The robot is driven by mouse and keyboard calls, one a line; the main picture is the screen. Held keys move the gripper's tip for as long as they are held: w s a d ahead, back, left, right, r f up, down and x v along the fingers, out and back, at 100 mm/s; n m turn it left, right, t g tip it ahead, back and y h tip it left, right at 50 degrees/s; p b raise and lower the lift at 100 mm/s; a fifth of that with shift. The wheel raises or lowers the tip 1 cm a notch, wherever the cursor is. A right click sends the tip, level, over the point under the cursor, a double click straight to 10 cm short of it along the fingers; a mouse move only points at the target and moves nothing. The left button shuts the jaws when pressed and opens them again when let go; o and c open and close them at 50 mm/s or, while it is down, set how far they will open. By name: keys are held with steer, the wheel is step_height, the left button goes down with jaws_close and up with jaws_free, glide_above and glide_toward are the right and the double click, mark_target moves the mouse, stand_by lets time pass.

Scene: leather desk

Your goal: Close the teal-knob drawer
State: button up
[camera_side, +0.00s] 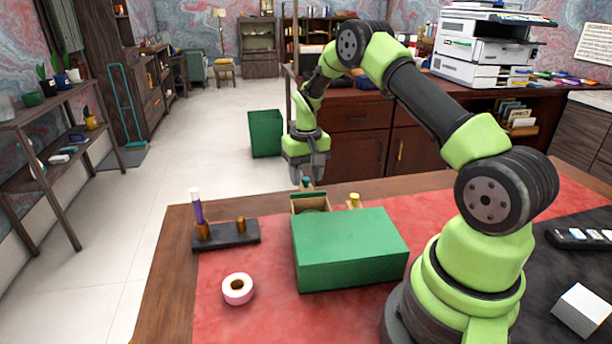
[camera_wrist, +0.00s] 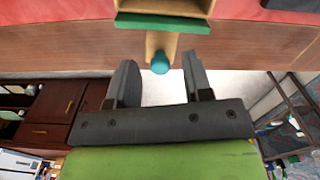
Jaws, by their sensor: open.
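A green drawer box (camera_side: 350,245) sits on the desk, its drawer side facing away from the side camera. The drawer with the teal knob (camera_side: 306,182) is pulled out, and its open wooden tray (camera_side: 297,206) shows past the box. My gripper (camera_side: 307,177) is open and points down at the teal knob. In the wrist view the teal knob (camera_wrist: 160,63), on its wooden stem, appears between the fingertips of my gripper (camera_wrist: 160,60). The green drawer front (camera_wrist: 188,23) lies behind the knob. I cannot tell whether a finger touches the knob.
A yellow knob (camera_side: 354,198) stands out to the right of the open drawer. A dark holder (camera_side: 224,237) with a purple-and-white stick is at left, and a white tape roll (camera_side: 238,289) lies on the red mat (camera_side: 230,325). The desk's far edge is close to the knobs.

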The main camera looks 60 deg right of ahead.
mark_target(312, 197)
steer(key=shift+f, duration=0.35)
jaws_close()
steer(key=shift+s+a, duration=1.45)
steer(key=shift+a, duration=0.2)
steer(key=shift+s+a, duration=1.4)
steer(key=shift+a, duration=0.25)
jaws_free()
